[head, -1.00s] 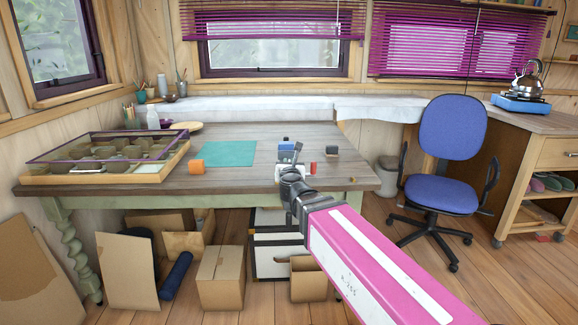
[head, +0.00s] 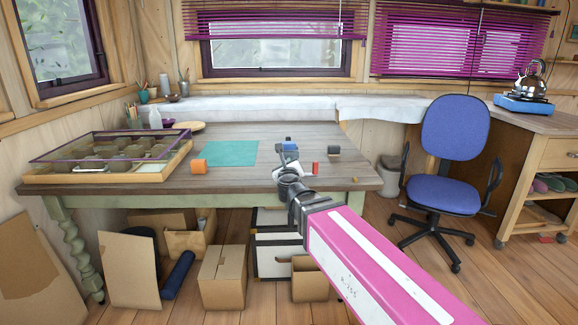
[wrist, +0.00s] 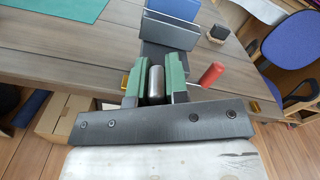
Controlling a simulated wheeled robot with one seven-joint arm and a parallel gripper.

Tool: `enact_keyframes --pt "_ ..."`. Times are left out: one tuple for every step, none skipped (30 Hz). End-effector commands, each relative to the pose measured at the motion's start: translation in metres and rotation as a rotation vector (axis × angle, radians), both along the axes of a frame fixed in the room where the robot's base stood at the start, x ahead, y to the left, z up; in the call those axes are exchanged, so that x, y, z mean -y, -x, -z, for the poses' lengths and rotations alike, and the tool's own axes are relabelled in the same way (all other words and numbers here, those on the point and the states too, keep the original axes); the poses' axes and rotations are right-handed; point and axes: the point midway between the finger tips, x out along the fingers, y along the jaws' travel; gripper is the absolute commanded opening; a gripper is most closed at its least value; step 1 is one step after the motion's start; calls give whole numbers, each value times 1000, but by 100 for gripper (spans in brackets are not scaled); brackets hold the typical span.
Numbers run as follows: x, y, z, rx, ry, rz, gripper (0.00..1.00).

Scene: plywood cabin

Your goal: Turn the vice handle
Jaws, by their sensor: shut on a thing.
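The small vice (head: 289,147), blue and dark grey, sits at the front edge of the wooden table. It also shows at the top of the wrist view (wrist: 170,32). My gripper (wrist: 156,88) is shut, its green-padded fingers on both sides of a silver metal cylinder that I take for the vice handle (wrist: 156,80). The cylinder's far end lies close to the vice body. A red cylinder (wrist: 211,74) shows just right of the right finger; I cannot tell if it belongs to the vice. In the head view, my wrist hides most of the grip.
A small dark block (head: 333,150) is to the right. A framed case (head: 105,160) fills the left end. A blue chair (head: 445,150) stands right, with floor between.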

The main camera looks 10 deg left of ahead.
Motion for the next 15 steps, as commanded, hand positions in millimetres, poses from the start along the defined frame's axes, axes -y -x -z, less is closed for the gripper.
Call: enact_keyframes --pt "-1 1 2 8 43 0 0" --pt "-1 1 2 15 71 0 0" --pt "-2 1 3 23 107 0 0" --pt "-3 1 3 30 135 0 0" --pt "-3 2 3 36 162 -1 0" --pt "-4 2 4 46 200 -1 0" --pt "-4 2 4 52 226 -1 0" --pt "-5 2 5 59 254 -1 0" --pt "-5 2 5 67 291 -1 0" --pt "-6 2 6 74 319 -1 0" --pt "-6 3 6 80 347 -1 0" --pt "-7 3 7 89 383 -1 0" --pt "-7 3 7 96 411 -1 0" --pt "-7 3 8 103 439 0 0" --pt "-8 3 9 111 476 0 0"
